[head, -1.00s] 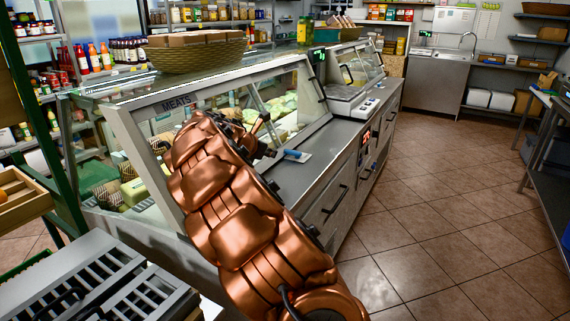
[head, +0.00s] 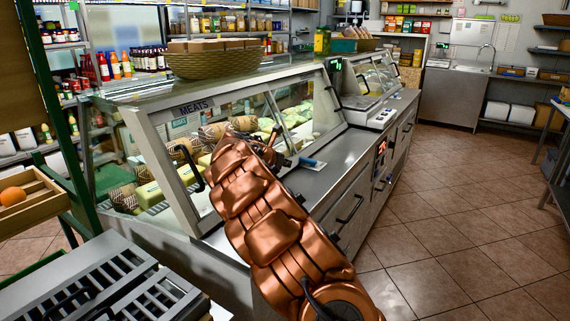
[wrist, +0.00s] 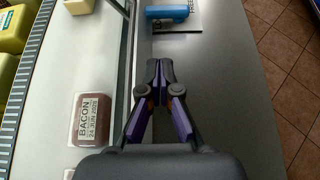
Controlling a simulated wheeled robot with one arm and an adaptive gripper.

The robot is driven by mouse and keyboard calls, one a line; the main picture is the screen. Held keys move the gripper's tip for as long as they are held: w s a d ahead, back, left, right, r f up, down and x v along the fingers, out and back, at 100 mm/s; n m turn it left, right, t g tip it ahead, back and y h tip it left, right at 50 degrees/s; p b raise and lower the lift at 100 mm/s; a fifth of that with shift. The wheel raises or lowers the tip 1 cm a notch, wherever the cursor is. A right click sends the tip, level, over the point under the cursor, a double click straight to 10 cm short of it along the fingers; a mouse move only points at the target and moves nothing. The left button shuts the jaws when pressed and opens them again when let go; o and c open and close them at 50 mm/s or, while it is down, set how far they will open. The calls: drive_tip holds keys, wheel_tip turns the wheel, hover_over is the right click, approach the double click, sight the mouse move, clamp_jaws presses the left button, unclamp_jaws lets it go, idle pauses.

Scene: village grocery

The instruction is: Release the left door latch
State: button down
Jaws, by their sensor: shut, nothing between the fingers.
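The meat display case has a slanted glass front with a "MEATS" sign (head: 197,106). A black handle (head: 189,167) is on the left glass door. A blue bar (head: 311,162) lies on the steel counter ledge right of the glass; in the wrist view the blue bar (wrist: 167,13) sits on a white plate with partly cut-off lettering. I cannot tell for sure whether this is the left door latch. My gripper (wrist: 160,70) is shut and empty over the ledge, apart from the bar. In the head view my gripper (head: 273,138) is partly hidden by my arm.
A bacon pack (wrist: 90,118) lies inside the case behind the glass edge. A wicker basket (head: 212,63) stands on top of the case. A scale (head: 368,108) stands farther along the counter. A wooden crate (head: 38,208) is at left. The tiled floor at right is clear.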

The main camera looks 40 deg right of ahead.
sight(300, 168)
drive_tip(key=x, duration=0.7)
drive_tip(key=shift+d+f, duration=0.1)
drive_tip(key=shift+w+d, duration=0.25)
drive_tip(key=shift+d, duration=0.6)
drive_tip(key=shift+w+d, duration=0.25)
drive_tip(key=shift+d, duration=0.6)
